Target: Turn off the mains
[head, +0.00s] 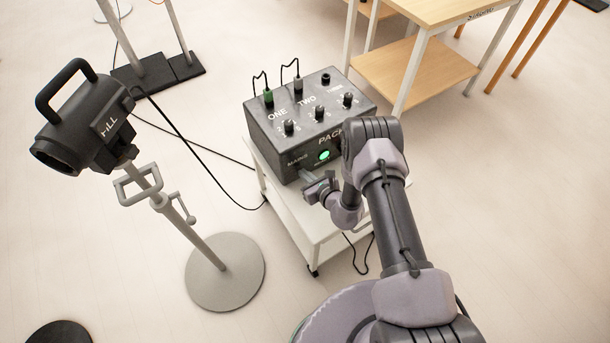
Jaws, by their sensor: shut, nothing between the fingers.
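A dark grey dimmer pack (303,118) stands on a small white trolley (300,210). Its front face carries the word MAINS at the left and a lit green round light (324,155). My gripper (305,176) is shut and empty, low in front of the front face below the MAINS label. I cannot tell whether it touches the pack. The mains switch itself cannot be made out; the gripper and arm hide part of the front face. The top has several black knobs (289,126), with a green plug (268,97) and a grey plug (298,85) behind them.
A stage lamp (85,130) on a stand with a round grey base (225,271) is at the left. A black cable (195,155) runs from the lamp across the floor towards the trolley. A wooden table (440,60) stands behind right.

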